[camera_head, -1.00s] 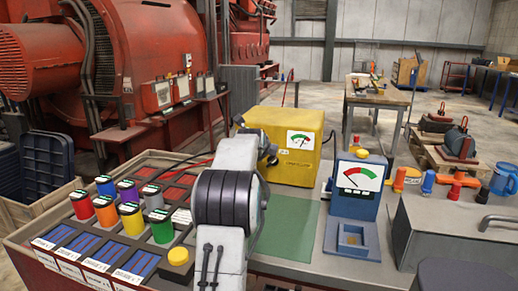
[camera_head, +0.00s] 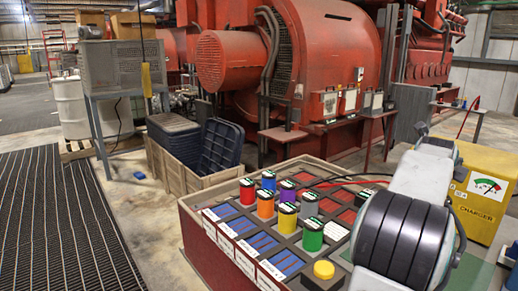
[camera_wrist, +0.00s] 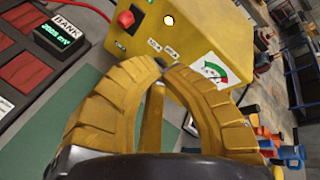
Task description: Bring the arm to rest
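My arm crosses the right side of the head view, and its end is out of sight there. In the wrist view my gripper (camera_wrist: 163,66) has its two yellow ribbed fingers curved inward with their tips together. I see nothing held between them. A yellow charger (camera_wrist: 200,50) with a dial and a red button stands just beyond the fingertips. It also shows at the right of the head view (camera_head: 480,195), behind my arm. A green mat (camera_wrist: 60,125) lies beneath the gripper on the left of the wrist view.
A tray (camera_head: 215,250) of several coloured cells stands left of my arm. A small BANK display (camera_wrist: 60,35) is at the wrist view's upper left. A wooden crate (camera_head: 175,175) holds dark bins. The grated floor (camera_head: 50,220) at the left is clear.

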